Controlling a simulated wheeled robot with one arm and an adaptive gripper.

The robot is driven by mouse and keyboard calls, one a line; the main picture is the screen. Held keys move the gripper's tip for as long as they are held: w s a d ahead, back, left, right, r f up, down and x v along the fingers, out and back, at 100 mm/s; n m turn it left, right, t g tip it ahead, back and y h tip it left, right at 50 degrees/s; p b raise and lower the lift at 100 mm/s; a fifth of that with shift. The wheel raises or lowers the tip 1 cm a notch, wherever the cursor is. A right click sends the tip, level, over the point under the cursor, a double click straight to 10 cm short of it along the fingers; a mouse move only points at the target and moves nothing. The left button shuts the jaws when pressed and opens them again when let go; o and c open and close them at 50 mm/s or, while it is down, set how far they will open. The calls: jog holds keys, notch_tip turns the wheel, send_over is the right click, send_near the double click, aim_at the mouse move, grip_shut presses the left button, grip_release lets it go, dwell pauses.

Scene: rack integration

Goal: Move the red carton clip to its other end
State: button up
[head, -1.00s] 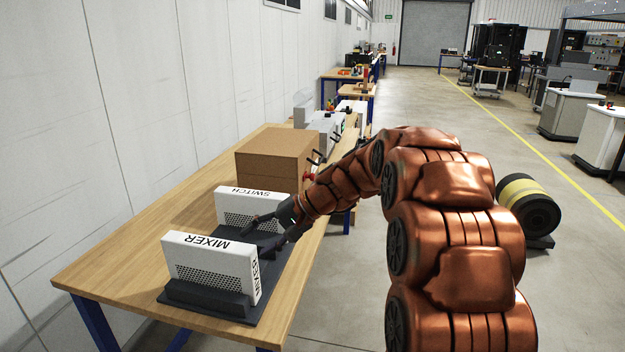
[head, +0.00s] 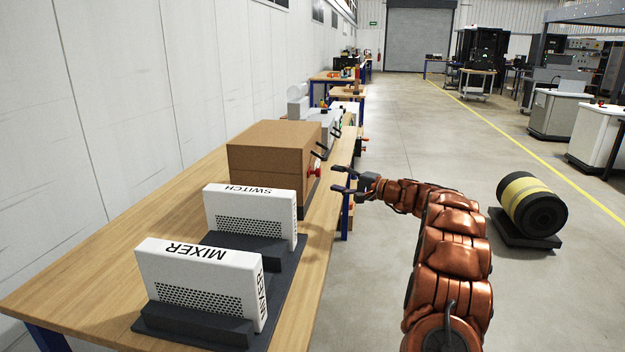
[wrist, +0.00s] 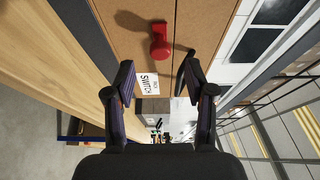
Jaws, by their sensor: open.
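The brown carton (head: 268,150) stands on the wooden bench, beyond the two white units. The red clip (head: 314,172) sits on the carton's right-hand side, at its near end. My gripper (head: 336,179) is open and empty, in the air just right of the clip and apart from it. In the wrist view the red clip (wrist: 160,42) stands out from the brown carton face (wrist: 195,30). It lies above and between the open fingertips there (wrist: 160,76). A white label reading SWITCH (wrist: 148,84) shows on the carton below the clip.
White SWITCH (head: 250,215) and MIXER (head: 200,280) units stand in dark bases on the near bench (head: 120,220). Thin black prongs (head: 330,142) stick out beside the carton. A black-and-yellow reel (head: 532,205) is on the floor at right. The aisle between is clear.

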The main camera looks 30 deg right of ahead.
aim_at(319, 176)
jog(key=shift+w, duration=0.6)
jog(key=shift+p+x, duration=0.85)
jog(key=shift+x, duration=2.45)
jog(key=shift+w+d, duration=0.1)
grip_shut()
